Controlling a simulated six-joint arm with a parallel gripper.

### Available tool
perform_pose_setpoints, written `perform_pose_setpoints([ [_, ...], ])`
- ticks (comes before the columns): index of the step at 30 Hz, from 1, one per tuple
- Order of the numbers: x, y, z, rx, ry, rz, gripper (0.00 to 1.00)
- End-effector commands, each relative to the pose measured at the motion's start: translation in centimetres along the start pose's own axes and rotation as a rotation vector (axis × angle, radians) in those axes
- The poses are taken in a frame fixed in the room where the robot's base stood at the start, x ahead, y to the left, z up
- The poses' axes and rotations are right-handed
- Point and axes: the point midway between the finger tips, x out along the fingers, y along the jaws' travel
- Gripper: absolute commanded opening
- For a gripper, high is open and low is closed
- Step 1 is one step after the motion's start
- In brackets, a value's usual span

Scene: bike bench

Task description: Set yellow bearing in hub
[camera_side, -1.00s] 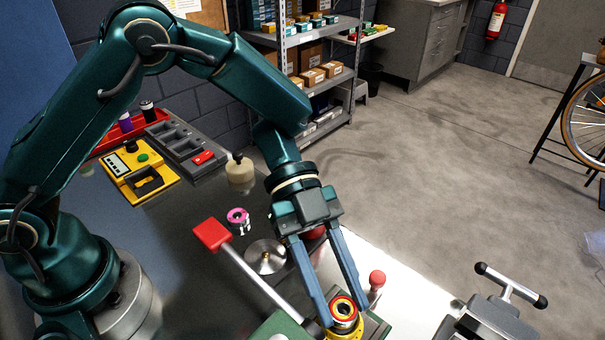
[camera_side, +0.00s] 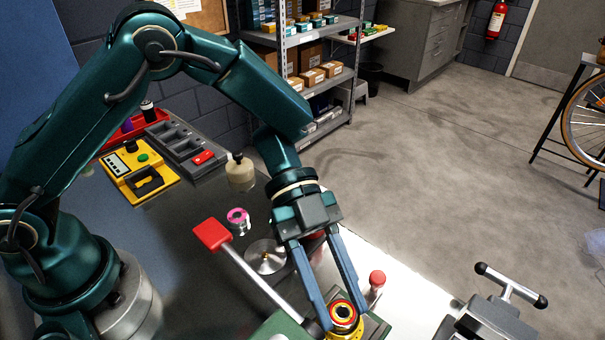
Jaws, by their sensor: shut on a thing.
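The bearing (camera_side: 343,311), a ring with a yellow rim, a red band and a dark centre, is between the fingertips of my gripper (camera_side: 341,314). My gripper points down and is shut on it. Just under the bearing, a yellow round part (camera_side: 347,334) shows at the lower picture edge, in a green and grey fixture. It seems to be the hub seat, but most of it is hidden. The bearing sits low, at or partly in this part; I cannot tell how deep or whether it is fully seated.
A lever with a red grip (camera_side: 212,235) slants close to the left finger. A red-topped post (camera_side: 377,279) stands right of the gripper. A silver disc (camera_side: 266,262) and a pink-ringed part (camera_side: 238,216) lie behind the lever. A bottle (camera_side: 240,172) stands farther back.

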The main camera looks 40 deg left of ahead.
Motion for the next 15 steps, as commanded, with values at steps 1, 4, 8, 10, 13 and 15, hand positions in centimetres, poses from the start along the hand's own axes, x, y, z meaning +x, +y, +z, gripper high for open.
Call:
perform_pose_setpoints([
  [1,0.05,-0.01,0.1,-0.001,0.0,0.0,0.0],
  [4,0.05,-0.02,0.1,0.0,0.0,-0.001,0.55],
  [8,0.05,-0.02,0.11,0.0,-0.001,-0.001,0.55],
  [10,0.05,-0.01,0.12,0.0,-0.001,0.0,0.55],
  [13,0.05,0.01,0.15,-0.001,-0.002,0.0,0.55],
  [15,-0.01,0.0,0.16,0.0,-0.002,0.0,0.55],
])
